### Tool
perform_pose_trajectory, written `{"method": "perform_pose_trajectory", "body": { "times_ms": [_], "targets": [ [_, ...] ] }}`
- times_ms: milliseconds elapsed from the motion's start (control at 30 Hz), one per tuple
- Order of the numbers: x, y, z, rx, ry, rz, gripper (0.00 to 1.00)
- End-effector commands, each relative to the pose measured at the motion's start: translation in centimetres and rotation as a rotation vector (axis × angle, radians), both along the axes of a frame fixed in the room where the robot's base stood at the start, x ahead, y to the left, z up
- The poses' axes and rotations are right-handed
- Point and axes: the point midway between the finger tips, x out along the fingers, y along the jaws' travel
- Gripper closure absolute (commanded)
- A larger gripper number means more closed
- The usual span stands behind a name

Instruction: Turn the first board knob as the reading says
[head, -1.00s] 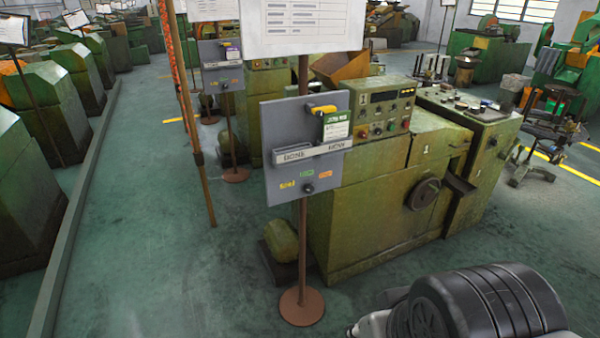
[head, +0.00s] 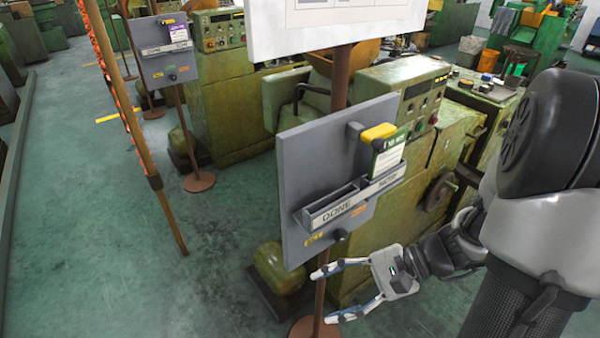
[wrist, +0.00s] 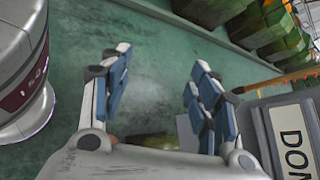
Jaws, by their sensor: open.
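The way the knob points is too small to tell. A green and white card (head: 388,158) is on the board; its small writing is not legible. My gripper (head: 324,295) is open and empty, below the knob and apart from it. In the wrist view, my gripper (wrist: 160,95) shows spread fingers; the knob is not seen.
The tray (head: 345,205) marked DONE juts from the board, above my gripper; its label (wrist: 293,138) shows at the right in the wrist view. A yellow-handled part (head: 378,132) juts above the card. A green machine (head: 430,150) stands behind. Open floor (head: 120,240) lies left.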

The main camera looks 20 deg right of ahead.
Motion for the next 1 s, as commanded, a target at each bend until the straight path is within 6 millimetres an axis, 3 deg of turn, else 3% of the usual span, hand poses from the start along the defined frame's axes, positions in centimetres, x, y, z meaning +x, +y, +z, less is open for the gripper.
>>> {"method": "perform_pose_trajectory", "body": {
  "times_ms": [33,200,400,500,733,1000],
  "targets": [
    [0.9,-1.4,-1.9,0.105,0.031,-0.126,0.44],
    [3.7,-7.4,-6.2,0.415,0.062,-0.543,0.44],
    [4.0,-14.3,-11.2,0.652,0.051,-0.922,0.44],
    [3.7,-16.3,-12.8,0.713,0.044,-1.029,0.44],
    [4.3,-17.2,-13.8,0.746,0.036,-1.093,0.44],
    [9.1,-15.2,-13.9,0.743,0.037,-1.085,0.44]
  ]
}}
